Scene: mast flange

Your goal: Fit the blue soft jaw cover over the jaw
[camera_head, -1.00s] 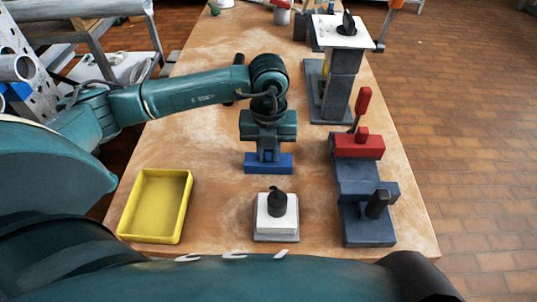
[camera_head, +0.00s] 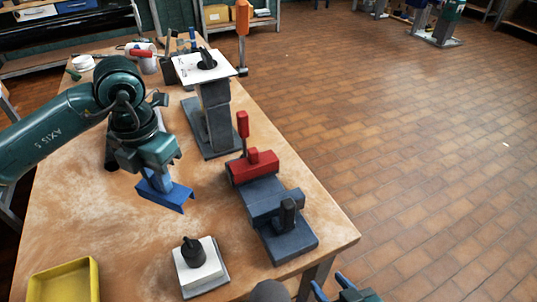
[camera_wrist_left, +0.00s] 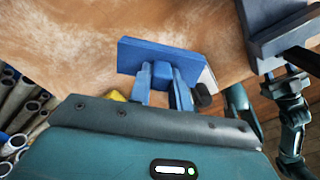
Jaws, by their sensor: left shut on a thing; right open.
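The blue soft jaw cover (camera_head: 176,198) is a wide blue piece with a folded lip, held above the table to the left of the vise. My left gripper (camera_head: 155,180) is shut on its raised block; the cover also shows in the left wrist view (camera_wrist_left: 135,57), between the fingers (camera_wrist_left: 163,85). My right gripper (camera_head: 328,286) is open, low at the bottom edge, partly cut off.
A white block with a black knob (camera_head: 200,268) stands on a grey plate in front of the cover. A yellow tray (camera_head: 65,283) is at bottom left. A grey stand with a white top (camera_head: 203,66) rises behind the vise. Table is clear between cover and tray.

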